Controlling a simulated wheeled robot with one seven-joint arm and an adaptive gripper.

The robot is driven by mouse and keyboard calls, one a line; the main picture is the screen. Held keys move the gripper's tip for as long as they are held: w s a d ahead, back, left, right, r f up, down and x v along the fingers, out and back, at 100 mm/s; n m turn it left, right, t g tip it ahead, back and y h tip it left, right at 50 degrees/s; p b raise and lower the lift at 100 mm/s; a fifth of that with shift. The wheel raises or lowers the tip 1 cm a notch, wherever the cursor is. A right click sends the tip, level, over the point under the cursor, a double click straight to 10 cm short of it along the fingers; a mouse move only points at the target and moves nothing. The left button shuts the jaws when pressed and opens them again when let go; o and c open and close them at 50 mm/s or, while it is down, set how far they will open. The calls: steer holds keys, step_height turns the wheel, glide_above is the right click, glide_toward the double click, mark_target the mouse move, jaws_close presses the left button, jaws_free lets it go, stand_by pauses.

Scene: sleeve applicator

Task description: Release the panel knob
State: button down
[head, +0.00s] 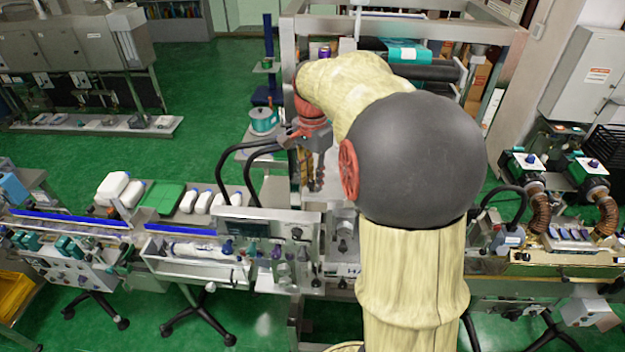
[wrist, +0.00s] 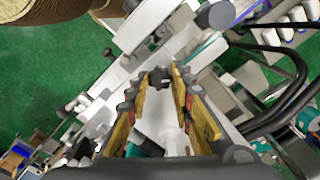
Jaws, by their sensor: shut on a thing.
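In the wrist view a dark panel knob (wrist: 160,76) shows at the far end of my fingers, above a pale surface. My gripper (wrist: 161,84) has a yellow-padded finger on each side of this knob and is shut on it. In the head view my gripper (head: 312,187) points down at the upper edge of the machine front, left of my arm. The held knob cannot be made out in the head view.
A control panel (head: 268,229) stands just left of my gripper. Black curved hoses (head: 252,165) rise close to its left. Green floor is open behind.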

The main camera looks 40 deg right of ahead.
steer(key=n, duration=0.7)
steer(key=shift+r+b, duration=0.1)
steer(key=shift+b, duration=0.2)
steer(key=n, duration=0.7)
steer(key=shift+n, duration=0.3)
steer(key=n, duration=0.5)
steer(key=shift+b, duration=0.4)
steer(key=n, duration=0.6)
steer(key=shift+n, duration=0.4)
steer(key=c, duration=1.5)
jaws_free()
steer(key=shift+c, duration=0.2)
